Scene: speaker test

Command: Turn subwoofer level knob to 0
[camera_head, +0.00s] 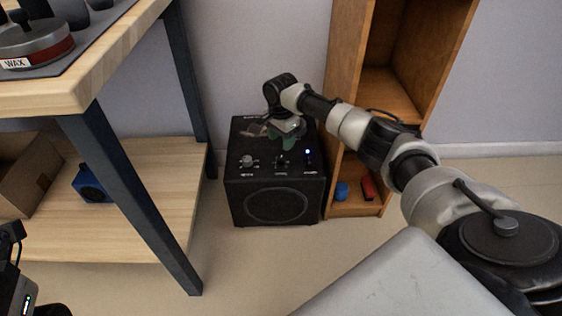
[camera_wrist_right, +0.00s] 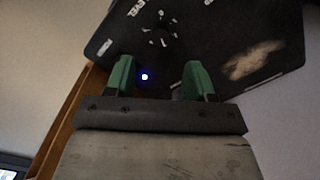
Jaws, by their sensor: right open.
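The subwoofer (camera_head: 275,205) is a black box on the floor, with small controls on its top. A pale knob (camera_head: 247,161) stands at the left, a dark knob (camera_head: 281,162) in the middle, and a lit blue-white light (camera_head: 308,152) at the right. In the right wrist view, a dial with tick marks (camera_wrist_right: 160,30) lies beside letters reading "LEVEL", partly cut off. My right gripper (camera_head: 285,128) hangs over the top of the box. Its green fingers are apart and empty in the wrist view (camera_wrist_right: 160,80), with the light between them in the picture.
Floor in front is clear.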

